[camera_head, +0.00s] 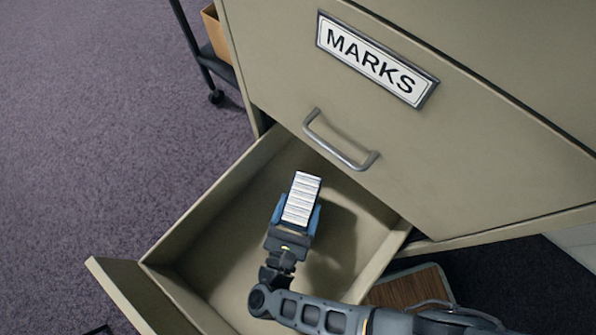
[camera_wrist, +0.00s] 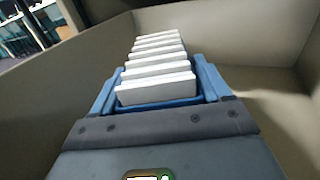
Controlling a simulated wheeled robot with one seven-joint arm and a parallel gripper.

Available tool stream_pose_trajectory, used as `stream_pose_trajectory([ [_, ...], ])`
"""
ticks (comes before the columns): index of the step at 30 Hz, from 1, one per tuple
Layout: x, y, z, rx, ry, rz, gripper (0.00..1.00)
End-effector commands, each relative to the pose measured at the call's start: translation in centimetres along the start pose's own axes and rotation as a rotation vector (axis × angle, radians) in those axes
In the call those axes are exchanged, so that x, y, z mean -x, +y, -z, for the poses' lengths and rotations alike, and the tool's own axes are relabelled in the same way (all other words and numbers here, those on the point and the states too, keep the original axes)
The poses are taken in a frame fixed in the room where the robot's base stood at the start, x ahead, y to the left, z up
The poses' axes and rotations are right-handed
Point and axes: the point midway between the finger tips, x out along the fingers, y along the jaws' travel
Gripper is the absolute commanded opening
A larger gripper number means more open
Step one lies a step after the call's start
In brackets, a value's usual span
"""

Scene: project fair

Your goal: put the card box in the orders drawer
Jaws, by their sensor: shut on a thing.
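The card box (camera_head: 301,199) is a small blue box with a row of white cards standing in it. My gripper (camera_head: 294,216) is shut on it, with a blue finger on each side. In the wrist view the card box (camera_wrist: 155,88) sits between the two fingers of my gripper (camera_wrist: 158,95). In the head view the box is over the inside of an open, empty-looking drawer (camera_head: 215,225) below the MARKS drawer (camera_head: 440,150). I cannot tell how far it is above the drawer floor. The open drawer's label is not visible.
The closed MARKS drawer has a grey handle (camera_head: 340,140) overhanging the open drawer's back. The drawer's side walls and front panel (camera_head: 140,295) surround my gripper. A dark-framed cart (camera_head: 203,58) stands at the upper left on purple carpet (camera_head: 80,150).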

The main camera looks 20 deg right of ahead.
Motion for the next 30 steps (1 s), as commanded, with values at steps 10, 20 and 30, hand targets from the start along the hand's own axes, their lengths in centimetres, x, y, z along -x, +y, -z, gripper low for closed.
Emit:
stream_pose_trajectory([
  [10,0.0,0.0,0.1,0.0,0.0,0.0,0.96],
  [20,0.0,0.0,-0.1,0.0,0.0,0.0,1.0],
  [30,3.1,0.1,-1.0,-0.002,0.0,-0.004,1.0],
])
